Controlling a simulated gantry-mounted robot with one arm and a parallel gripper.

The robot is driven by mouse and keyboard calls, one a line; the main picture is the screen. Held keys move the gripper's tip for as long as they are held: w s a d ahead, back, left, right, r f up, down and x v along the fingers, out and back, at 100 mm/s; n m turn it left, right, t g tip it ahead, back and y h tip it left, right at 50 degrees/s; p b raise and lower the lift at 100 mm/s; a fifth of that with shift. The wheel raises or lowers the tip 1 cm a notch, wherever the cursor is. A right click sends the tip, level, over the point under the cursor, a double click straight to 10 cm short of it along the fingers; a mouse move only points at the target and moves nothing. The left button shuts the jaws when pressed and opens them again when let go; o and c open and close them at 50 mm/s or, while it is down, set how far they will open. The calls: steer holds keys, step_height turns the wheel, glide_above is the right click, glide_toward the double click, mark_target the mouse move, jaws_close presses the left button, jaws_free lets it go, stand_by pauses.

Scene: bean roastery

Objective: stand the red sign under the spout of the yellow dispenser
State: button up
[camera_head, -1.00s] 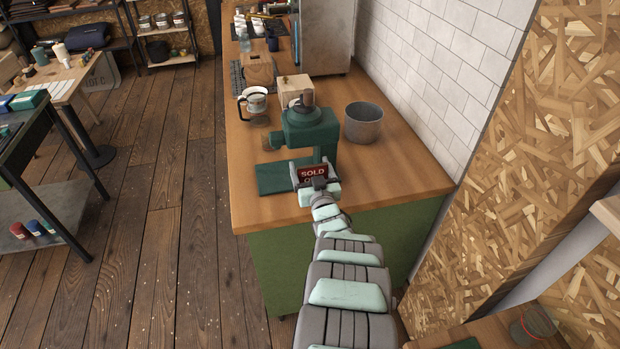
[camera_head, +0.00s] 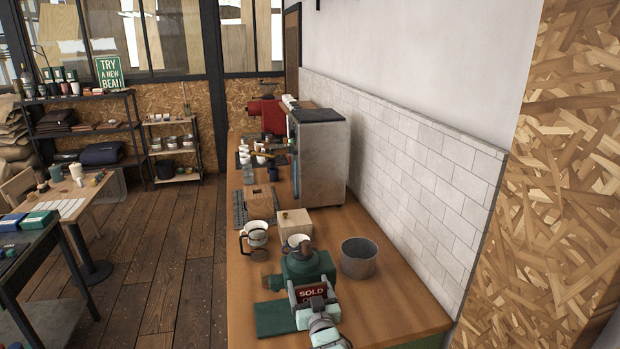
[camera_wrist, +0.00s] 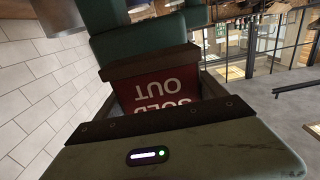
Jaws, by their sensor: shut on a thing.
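The red sign (camera_head: 310,293) has white "SOLD OUT" lettering and a dark edge. My gripper (camera_head: 313,299) is shut on it and holds it just in front of the dark green machine (camera_head: 303,265) on the wooden counter. In the wrist view the sign (camera_wrist: 160,92) sits between the jaws, its lettering upside down. The green machine (camera_wrist: 140,45) is close behind it there. I cannot tell whether the sign touches the machine. I cannot make out a yellow dispenser or its spout in these views.
A grey metal pot (camera_head: 358,259) stands right of the green machine. A glass jug (camera_head: 256,235) and wooden box (camera_head: 295,223) stand behind it. A green mat (camera_head: 275,318) lies at front left. A large grey machine (camera_head: 320,158) and red machine (camera_head: 267,115) stand further back. A tiled wall (camera_head: 410,175) bounds the right.

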step_height(320, 180, down, 7)
steer(key=d+m+h, duration=0.1)
steer(key=shift+w+d+f, duration=0.15)
steer(key=shift+w+f, duration=0.05)
steer(key=shift+w, duration=0.25)
steer(key=shift+s+d+f+h, duration=0.1)
steer(key=shift+s+f+h, duration=0.05)
steer(key=shift+f+h, duration=0.2)
steer(key=shift+r, duration=0.1)
steer(key=shift+s+d+f, duration=0.1)
steer(key=shift+f, duration=0.15)
steer(key=shift+s+f, duration=0.15)
steer(key=shift+f, duration=0.1)
steer(key=shift+s+d+f+h, duration=0.15)
steer(key=shift+s+f+h, duration=0.15)
steer(key=shift+f, duration=0.1)
stand_by(0.5)
